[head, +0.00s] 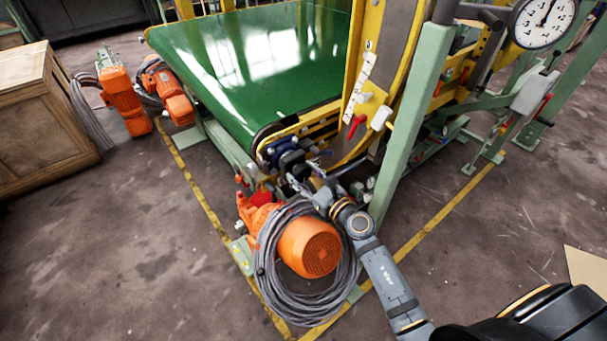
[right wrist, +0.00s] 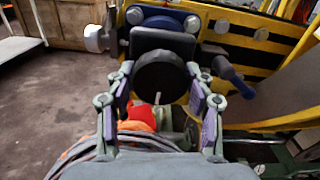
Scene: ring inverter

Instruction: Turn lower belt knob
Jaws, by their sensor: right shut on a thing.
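The lower belt knob is a round black knob (right wrist: 160,88) on a dark square block at the belt's near corner, seen in the right wrist view. It is small and partly hidden behind my gripper in the head view. My right gripper (head: 299,178) reaches this corner from the lower right. In the right wrist view its two fingers stand on the left and right sides of the knob, closed on it. My left gripper is in neither view.
The green conveyor belt (head: 262,62) lies behind. An orange motor (head: 309,247) with coiled grey cable (head: 345,285) sits just below my right arm. A green post (head: 410,125) and a red lever (head: 356,126) stand to the right. A wooden crate (head: 35,125) is at far left.

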